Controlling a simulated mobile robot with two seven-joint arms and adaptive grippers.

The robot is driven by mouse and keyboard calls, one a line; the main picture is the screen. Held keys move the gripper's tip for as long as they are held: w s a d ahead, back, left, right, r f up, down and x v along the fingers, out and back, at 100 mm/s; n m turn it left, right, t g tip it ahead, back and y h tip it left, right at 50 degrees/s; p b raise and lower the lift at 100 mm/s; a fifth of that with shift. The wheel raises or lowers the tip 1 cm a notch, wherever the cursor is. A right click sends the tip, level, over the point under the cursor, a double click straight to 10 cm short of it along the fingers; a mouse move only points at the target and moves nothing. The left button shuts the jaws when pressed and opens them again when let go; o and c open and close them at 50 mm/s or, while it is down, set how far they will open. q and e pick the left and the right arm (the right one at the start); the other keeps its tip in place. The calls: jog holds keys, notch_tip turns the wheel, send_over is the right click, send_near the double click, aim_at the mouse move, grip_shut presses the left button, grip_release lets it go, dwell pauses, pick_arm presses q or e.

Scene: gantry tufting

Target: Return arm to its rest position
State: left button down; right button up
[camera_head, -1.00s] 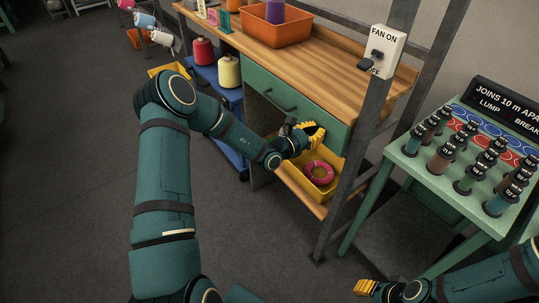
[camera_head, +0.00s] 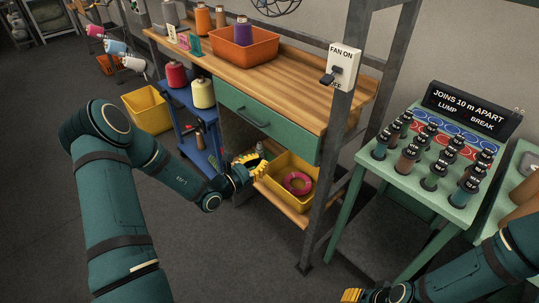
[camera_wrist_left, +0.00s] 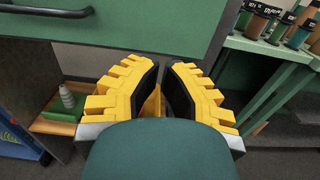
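My left arm (camera_head: 112,215) comes in from the left and reaches forward with a bent elbow. My left gripper (camera_head: 258,163) is below the green drawer (camera_head: 265,122), at the left side of the yellow bin (camera_head: 287,172) on the lower shelf. In the left wrist view its two yellow fingers (camera_wrist_left: 159,70) stand apart with a narrow gap between the black pads, and I see nothing held. My right arm (camera_head: 470,268) is low at the right edge. Its gripper (camera_head: 350,295) is cut off by the bottom edge, so its opening is unclear.
A pink ring (camera_head: 297,183) lies in the yellow bin. A blue cart (camera_head: 203,133) with cones stands left of the wooden bench (camera_head: 270,75). A metal post (camera_head: 336,150) with a fan switch (camera_head: 342,67) and a green stand (camera_head: 430,190) are to the right. Open floor (camera_head: 210,260) lies in front.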

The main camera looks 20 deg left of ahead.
pick_arm(q)
jog(key=s+d+f+m+g+h, duration=0.35)
jog(key=s+d+m+g, duration=0.2)
jog(key=d, duration=0.25)
jog(key=s+d+f+m+g+h, duration=0.2)
jog(key=s+d+f+m+g, duration=0.2)
jog(key=s+d+m+g, duration=0.25)
jog(key=s+d+f+m+g+y, duration=0.1)
jog(key=s+d+f+m+y, duration=0.1)
jog(key=m, duration=0.6)
jog(key=s+d+f+m+g+y, duration=0.2)
jog(key=s+f+m+y, duration=0.3)
jog(key=s+m, duration=0.4)
jog(key=shift+s+d+m+y, duration=0.15)
jog(key=shift+m+y, duration=0.15)
jog(key=shift+y, duration=0.45)
jog(key=shift+f, duration=0.1)
